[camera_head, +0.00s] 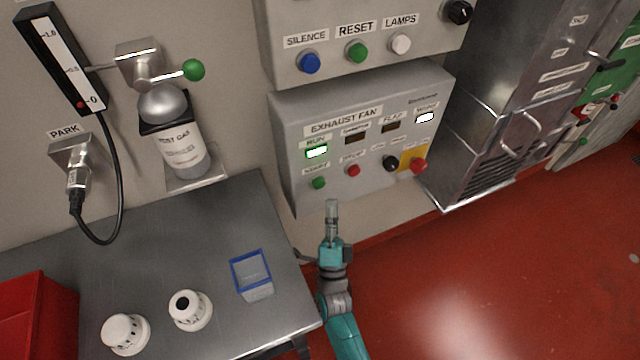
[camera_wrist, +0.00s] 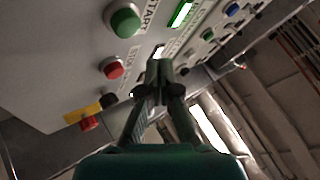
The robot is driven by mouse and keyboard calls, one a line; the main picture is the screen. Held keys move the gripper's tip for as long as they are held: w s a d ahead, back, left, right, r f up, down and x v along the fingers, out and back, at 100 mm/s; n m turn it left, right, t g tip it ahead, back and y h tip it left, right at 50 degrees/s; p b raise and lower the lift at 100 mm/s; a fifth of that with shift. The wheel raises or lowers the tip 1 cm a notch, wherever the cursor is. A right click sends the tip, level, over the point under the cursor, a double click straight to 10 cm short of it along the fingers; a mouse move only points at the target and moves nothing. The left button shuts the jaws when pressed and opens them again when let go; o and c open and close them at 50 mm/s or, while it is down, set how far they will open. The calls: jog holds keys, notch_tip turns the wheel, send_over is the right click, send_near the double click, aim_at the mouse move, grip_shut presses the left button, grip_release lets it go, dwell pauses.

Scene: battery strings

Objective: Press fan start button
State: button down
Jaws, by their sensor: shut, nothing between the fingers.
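The exhaust fan panel (camera_head: 300,160) is a grey box on the wall. Its green start button (camera_head: 319,182) sits at the lower left, under a run lamp (camera_head: 316,152) that glows green. My gripper (camera_head: 332,206) is shut and empty, its tip just below and right of the start button in the head view. In the wrist view the start button (camera_wrist: 125,20) is at the upper left with the START label beside it, and the glowing run lamp (camera_wrist: 181,13) is at the top. My fingertips (camera_wrist: 160,70) show apart from the button there.
A red stop button (camera_head: 353,170), black knob (camera_head: 390,163) and red mushroom button (camera_head: 418,165) on yellow sit right of the start button. Another panel with silence, reset and lamps buttons is above. A table (camera_head: 200,260) with a blue-rimmed container (camera_head: 250,271) stands at left.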

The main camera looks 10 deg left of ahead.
jog(key=shift+s+d, duration=0.55)
jog(key=shift+s, duration=0.3)
jog(key=s+d+f+n+g+h, duration=0.1)
jog(key=s+d+f+n+g, duration=0.25)
jog(key=s+d, duration=0.5)
jog(key=s+d+f+n+g, duration=0.2)
jog(key=s+d+f+n, duration=0.2)
jog(key=s+d, duration=0.4)
jog(key=s+d+r+n+g+h, duration=0.1)
jog(key=s+d+r+n, duration=0.1)
jog(key=s, duration=0.5)
jog(key=s+d+r+n+g+h, duration=0.1)
jog(key=s+d+r+n+g, duration=0.1)
jog(key=s, duration=0.5)
jog(key=s+d+r+n+g+h, duration=0.2)
jog(key=s, duration=0.5)
jog(key=shift+s+r, duration=0.25)
jog(key=shift+r, duration=0.05)
jog(key=shift+g, duration=0.25)
